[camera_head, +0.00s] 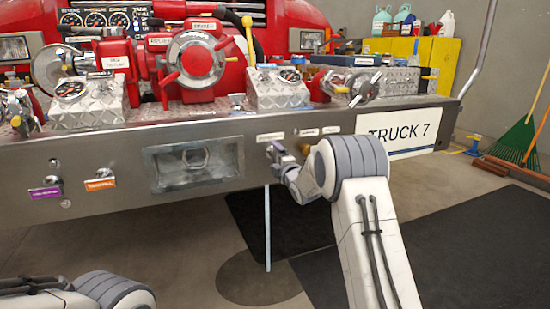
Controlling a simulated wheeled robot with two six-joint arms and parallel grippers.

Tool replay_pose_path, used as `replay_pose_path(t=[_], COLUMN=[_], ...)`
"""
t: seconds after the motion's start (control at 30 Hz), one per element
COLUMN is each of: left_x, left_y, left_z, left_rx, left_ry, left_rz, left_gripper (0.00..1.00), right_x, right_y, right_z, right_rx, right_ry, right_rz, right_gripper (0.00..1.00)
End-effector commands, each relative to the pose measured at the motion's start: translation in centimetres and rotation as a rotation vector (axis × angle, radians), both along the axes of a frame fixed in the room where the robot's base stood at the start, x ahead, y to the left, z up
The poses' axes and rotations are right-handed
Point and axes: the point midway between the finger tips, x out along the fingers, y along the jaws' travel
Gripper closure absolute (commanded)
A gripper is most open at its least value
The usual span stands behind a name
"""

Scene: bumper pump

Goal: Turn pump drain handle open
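My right gripper (277,151) is at the front face of the steel bumper, just below a small white label (270,137). It is small here and partly merged with the metal behind it, so I cannot tell whether it is open or shut on something. Any handle at that spot is hidden by it or too small to make out. Two more small white labels (308,132) are to its right; I cannot read them. My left arm shows only at the bottom left edge, and its gripper is out of view.
The bumper (110,153) carries a recessed box (195,163), a purple-tagged knob (45,185), an orange-tagged knob (100,178) and a TRUCK 7 plate (402,133). Red pump gear (195,60) stands on top. A thin rod (267,230) hangs below.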

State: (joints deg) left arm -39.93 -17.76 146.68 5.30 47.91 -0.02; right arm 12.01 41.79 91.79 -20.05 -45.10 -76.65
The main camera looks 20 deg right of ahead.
Motion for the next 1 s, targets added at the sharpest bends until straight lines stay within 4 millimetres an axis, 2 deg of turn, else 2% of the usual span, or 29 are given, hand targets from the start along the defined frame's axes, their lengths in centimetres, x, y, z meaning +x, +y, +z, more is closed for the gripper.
replay_pose_path(t=[0.23, 0.37, 0.8, 1.0], left_x=[0.0, 0.0, 0.0, 0.0], left_y=[0.0, 0.0, 0.0, 0.0], left_z=[0.1, 0.5, 2.8, 3.1], left_rx=[0.000, 0.000, 0.000, 0.000], left_ry=[0.000, 0.000, 0.000, 0.000], left_rz=[0.000, 0.000, 0.000, 0.000], left_gripper=[0.00, 0.00, 0.00, 0.00], right_x=[-0.1, -0.9, -8.3, -10.2], right_y=[0.0, -0.1, -0.4, -0.4], right_z=[0.2, 0.3, 0.3, 0.2], right_rx=[0.002, 0.003, 0.002, 0.001], right_ry=[-0.003, -0.001, 0.001, -0.001], right_rz=[-0.001, -0.002, -0.002, -0.001], right_gripper=[0.00, 0.00, 0.00, 0.00])
